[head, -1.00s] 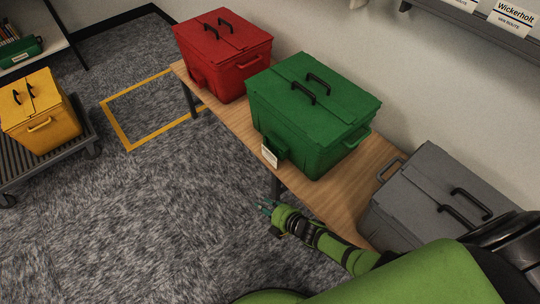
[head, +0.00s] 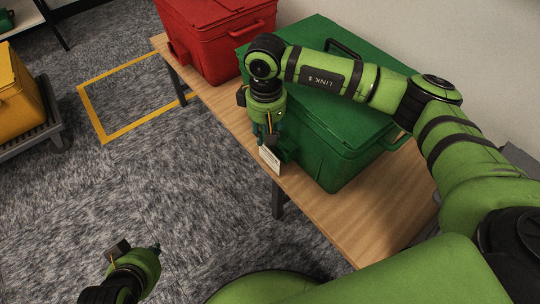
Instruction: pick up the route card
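The route card (head: 269,159) is a small white card in the head view. It stands at the front of the closed green box (head: 345,163), by a small green holder (head: 288,150). My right arm reaches over the box from the right. Its gripper (head: 268,139) points down at the card's upper edge, and the fingers overlap the card's top in the picture. I cannot tell whether they touch it or are closed on it. My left gripper (head: 154,250) is low at the left, above the carpet and away from the card. Its finger opening is not clear.
The green box and a red box (head: 221,43) stand on a wooden bench (head: 375,235). A yellow box (head: 18,100) sits on a grey cart (head: 45,140) at the left. Yellow tape (head: 100,131) marks a floor rectangle. The carpet before the bench is clear.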

